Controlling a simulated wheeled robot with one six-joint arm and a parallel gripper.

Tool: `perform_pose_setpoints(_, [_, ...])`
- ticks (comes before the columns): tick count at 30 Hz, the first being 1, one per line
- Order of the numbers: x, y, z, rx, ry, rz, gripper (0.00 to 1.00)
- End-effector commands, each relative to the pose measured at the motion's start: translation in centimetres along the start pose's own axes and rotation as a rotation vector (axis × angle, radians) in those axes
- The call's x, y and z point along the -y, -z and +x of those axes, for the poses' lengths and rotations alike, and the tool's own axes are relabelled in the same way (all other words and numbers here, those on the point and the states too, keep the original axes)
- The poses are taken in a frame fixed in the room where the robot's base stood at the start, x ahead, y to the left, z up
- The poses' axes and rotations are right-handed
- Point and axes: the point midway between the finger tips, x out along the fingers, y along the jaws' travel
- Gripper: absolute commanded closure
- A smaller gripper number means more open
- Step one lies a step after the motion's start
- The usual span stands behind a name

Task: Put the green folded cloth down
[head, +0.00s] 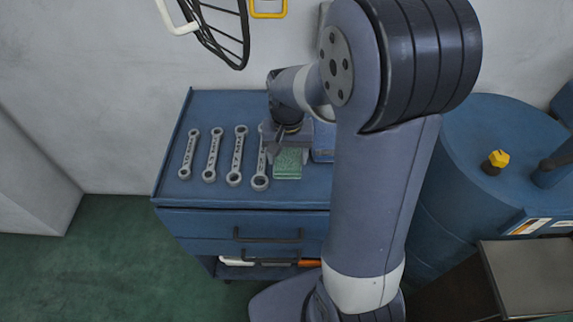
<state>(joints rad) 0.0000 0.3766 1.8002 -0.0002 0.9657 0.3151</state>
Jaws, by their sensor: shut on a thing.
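The green folded cloth (288,164) shows in the head view at the top of the blue tool cabinet, right of the wrenches. My gripper (286,147) is over it, pointing down, and is shut on the cloth. The cloth appears at or just above the cabinet top (245,197); I cannot tell whether it touches. My wrist hides the cloth's far part.
Several wrenches (213,155) lie in a row left of the cloth, the nearest close beside my gripper. A blue object (323,142) sits right of the cloth, partly hidden by my arm. A blue drum (468,150) stands at the right.

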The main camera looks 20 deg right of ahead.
Motion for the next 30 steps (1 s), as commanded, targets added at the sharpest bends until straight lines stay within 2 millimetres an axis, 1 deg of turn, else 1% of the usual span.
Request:
perform_pose_setpoints(4, [0.0,0.0,1.4,0.003,-0.001,-0.001,0.63])
perform_pose_setpoints(9, [0.0,0.0,3.9,0.004,-0.001,-0.001,0.63])
perform_pose_setpoints(11, [0.0,0.0,4.4,0.002,-0.001,-0.001,0.63])
perform_pose_setpoints(13, [0.0,0.0,4.7,0.001,0.000,-0.001,0.63])
perform_pose_setpoints(20, [0.0,0.0,4.7,-0.001,0.000,-0.001,0.63])
perform_pose_setpoints(23, [0.0,0.0,5.0,-0.001,0.000,-0.001,0.63])
perform_pose_setpoints(24, [0.0,0.0,5.0,-0.001,0.000,-0.001,0.36])
perform_pose_setpoints(27, [0.0,0.0,4.9,-0.001,0.000,-0.001,0.28])
perform_pose_setpoints(30, [0.0,0.0,4.9,-0.001,0.000,-0.001,0.28])
